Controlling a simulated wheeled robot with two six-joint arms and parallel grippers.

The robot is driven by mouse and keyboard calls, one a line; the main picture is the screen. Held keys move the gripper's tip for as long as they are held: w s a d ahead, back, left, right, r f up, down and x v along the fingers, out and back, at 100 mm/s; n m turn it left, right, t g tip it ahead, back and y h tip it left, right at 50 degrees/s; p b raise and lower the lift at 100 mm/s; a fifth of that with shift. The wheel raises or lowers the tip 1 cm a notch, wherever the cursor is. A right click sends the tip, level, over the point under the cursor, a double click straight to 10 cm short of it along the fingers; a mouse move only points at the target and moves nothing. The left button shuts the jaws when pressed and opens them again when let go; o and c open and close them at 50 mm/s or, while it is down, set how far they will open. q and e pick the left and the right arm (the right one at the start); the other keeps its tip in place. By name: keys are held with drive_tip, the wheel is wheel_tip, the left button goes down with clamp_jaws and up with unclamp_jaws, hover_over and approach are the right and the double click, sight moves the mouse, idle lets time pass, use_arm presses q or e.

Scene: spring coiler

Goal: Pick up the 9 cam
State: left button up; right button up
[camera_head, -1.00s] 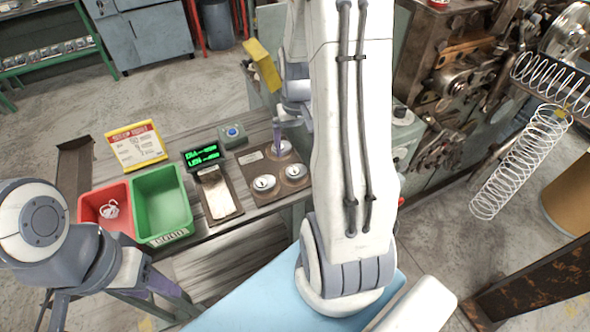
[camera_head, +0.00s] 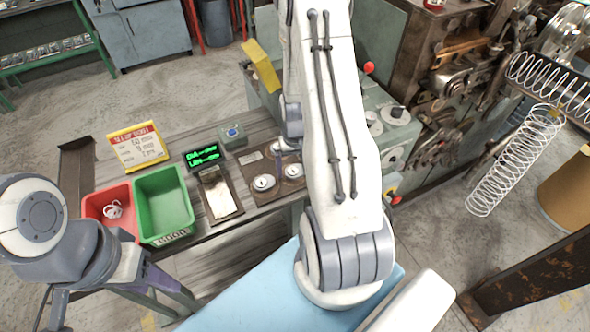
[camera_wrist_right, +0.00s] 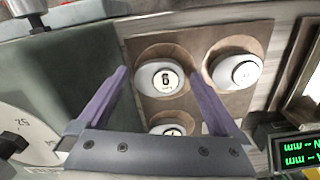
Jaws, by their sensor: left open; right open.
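A brown board (camera_head: 254,167) on the bench holds three round white-and-metal cams. In the right wrist view, the cam (camera_wrist_right: 160,80) between my fingers bears a figure looking like 6. The display letters there are upside down, so it reads as 9 turned over. It appears to be the right front cam (camera_head: 293,171) in the head view. A second cam (camera_wrist_right: 236,72) sits to its right, and a third (camera_wrist_right: 168,130) is partly hidden by my gripper. My right gripper (camera_wrist_right: 160,88) is open around the marked cam, without visible grip. My left gripper (camera_head: 168,285) is open at lower left, away from the board.
A yellow-edged sign (camera_head: 139,147) stands behind. The coiler (camera_head: 470,70) with springs is at right.

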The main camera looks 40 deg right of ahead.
drive_tip(key=c, duration=1.5)
drive_tip(key=shift+o, duration=0.2)
drive_tip(key=shift+r, duration=0.1)
